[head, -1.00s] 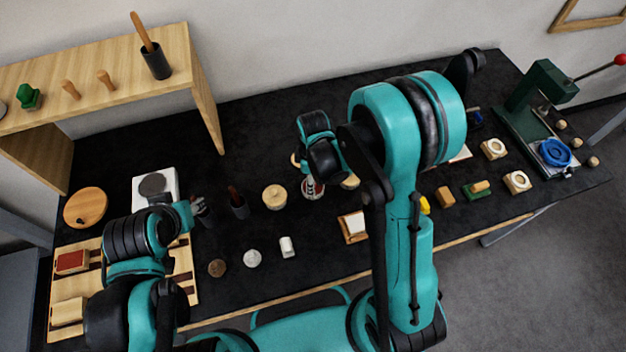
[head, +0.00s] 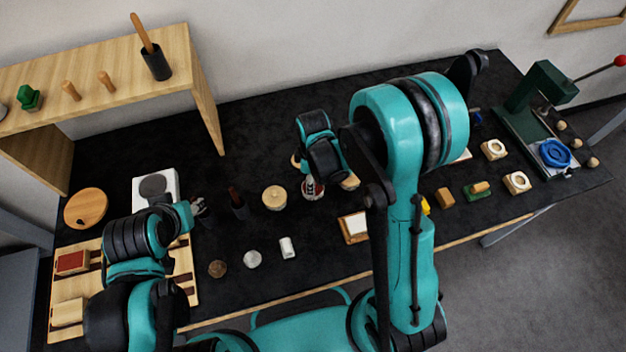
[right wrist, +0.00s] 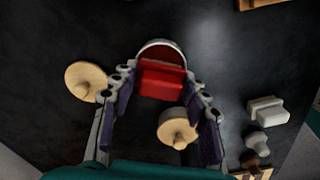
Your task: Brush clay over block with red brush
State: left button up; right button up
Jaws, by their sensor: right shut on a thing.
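My right gripper (right wrist: 160,80) has its fingertips on either side of a red piece (right wrist: 162,78) with a pale round rim behind it. This red-and-white thing also shows in the head view (head: 313,188), below the right wrist. I cannot tell whether it is the brush. My left gripper (head: 201,208) hangs beside a dark cup (head: 240,211) with a reddish-brown handle standing in it; its jaw state is unclear. A wooden board (head: 183,262) at the left holds a red-topped block (head: 72,262) and a cream block (head: 68,312). No clay is clearly identifiable.
Round wooden knobbed pieces (head: 274,197) stand near the right gripper. A wooden-framed white piece (head: 355,227) lies near the front edge. A shelf (head: 100,82) stands at the back left.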

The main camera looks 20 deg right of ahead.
jog(key=shift+r+p, duration=2.05)
jog(key=shift+r, duration=1.2)
jog(key=shift+f, duration=0.1)
